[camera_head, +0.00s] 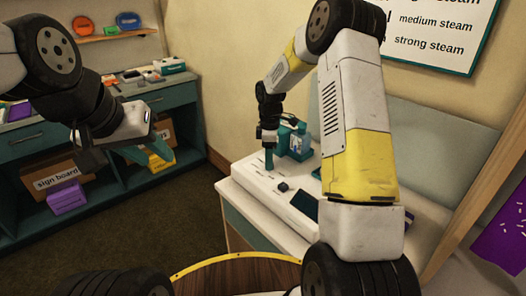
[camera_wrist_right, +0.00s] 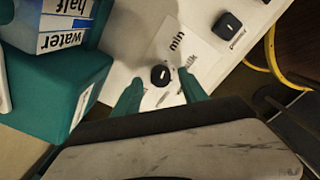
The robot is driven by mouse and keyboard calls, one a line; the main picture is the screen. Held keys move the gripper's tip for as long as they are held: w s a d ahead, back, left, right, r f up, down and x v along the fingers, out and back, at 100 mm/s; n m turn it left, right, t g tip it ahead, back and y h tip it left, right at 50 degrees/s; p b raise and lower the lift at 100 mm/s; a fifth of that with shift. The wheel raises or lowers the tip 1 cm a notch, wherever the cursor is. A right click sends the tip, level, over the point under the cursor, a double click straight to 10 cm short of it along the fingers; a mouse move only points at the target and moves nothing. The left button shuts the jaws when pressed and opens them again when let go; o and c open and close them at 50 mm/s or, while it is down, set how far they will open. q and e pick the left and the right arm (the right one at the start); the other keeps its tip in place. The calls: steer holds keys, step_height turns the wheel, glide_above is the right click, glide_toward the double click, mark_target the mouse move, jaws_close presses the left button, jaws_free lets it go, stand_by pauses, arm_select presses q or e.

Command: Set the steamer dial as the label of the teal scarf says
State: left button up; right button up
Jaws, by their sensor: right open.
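In the right wrist view a round black dial (camera_wrist_right: 160,76) with a short white mark sits on a white panel (camera_wrist_right: 120,50). Printed words lie around it; "min" is readable, others are blurred. My right gripper (camera_wrist_right: 161,98) is open, its teal fingertips on either side of the dial; I cannot tell whether they touch it. In the head view this gripper (camera_head: 269,160) points down over the white steamer top (camera_head: 256,178). My left gripper (camera_head: 155,152) hangs at the left, away from the steamer; its jaw opening is unclear. I see no teal scarf or its label.
A squarish black knob (camera_wrist_right: 228,26) sits near the dial. A teal tank (camera_wrist_right: 55,95) labelled "water" and "half" stands close by. A wall sign (camera_head: 430,35) reads "medium steam" and "strong steam". A purple cloth (camera_head: 503,235) shows at right. Shelves with boxes stand left.

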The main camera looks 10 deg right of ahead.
steer(key=shift+f, duration=0.45)
jaws_close()
steer(key=shift+m, duration=0.3)
steer(key=m, duration=0.9)
steer(key=shift+m, duration=0.3)
stand_by(0.4)
